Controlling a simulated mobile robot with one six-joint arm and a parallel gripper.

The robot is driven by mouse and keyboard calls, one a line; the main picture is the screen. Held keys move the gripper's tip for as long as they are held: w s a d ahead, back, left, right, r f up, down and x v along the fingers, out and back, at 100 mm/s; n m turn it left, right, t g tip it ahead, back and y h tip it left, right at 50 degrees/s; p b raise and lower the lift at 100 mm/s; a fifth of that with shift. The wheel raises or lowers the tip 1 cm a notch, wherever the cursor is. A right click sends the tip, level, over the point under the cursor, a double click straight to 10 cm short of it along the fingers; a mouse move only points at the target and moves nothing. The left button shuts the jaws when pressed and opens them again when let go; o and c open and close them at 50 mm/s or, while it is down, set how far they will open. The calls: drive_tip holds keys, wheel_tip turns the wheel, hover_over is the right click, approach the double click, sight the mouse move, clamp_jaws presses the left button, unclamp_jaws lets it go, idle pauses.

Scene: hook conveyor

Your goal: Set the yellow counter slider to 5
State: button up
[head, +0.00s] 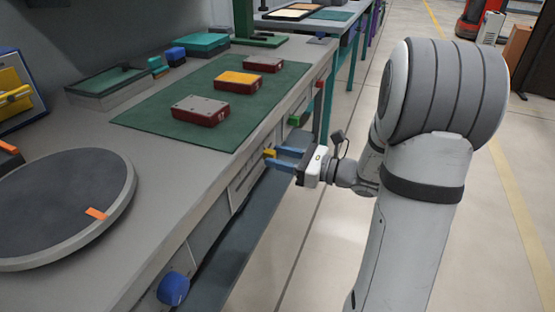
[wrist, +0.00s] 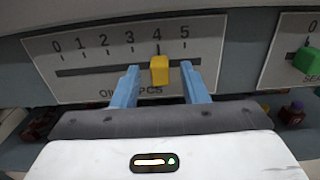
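The yellow slider knob (wrist: 160,70) stands at the 4 mark of a counter scale (wrist: 85,62) numbered 0 to 5, on the front of the workbench. The slot continues to its right, towards the 5. My gripper (wrist: 159,82) is open, with one blue finger on each side of the knob and a visible gap on both sides. In the head view, my gripper (head: 280,158) reaches the bench front from the right, and the yellow knob (head: 270,153) shows at its fingertips.
A second scale with a green slider (wrist: 307,60) is to the right. A blue knob (head: 173,289) sticks out of the bench front nearer the camera. On the bench are a turntable (head: 60,205) and a green mat (head: 165,120) with three red-sided blocks. The floor beside the bench is free.

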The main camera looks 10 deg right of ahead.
drive_tip(key=shift+w+a, duration=0.3)
drive_tip(key=shift+a, duration=0.1)
drive_tip(key=shift+c, duration=0.2)
clamp_jaws()
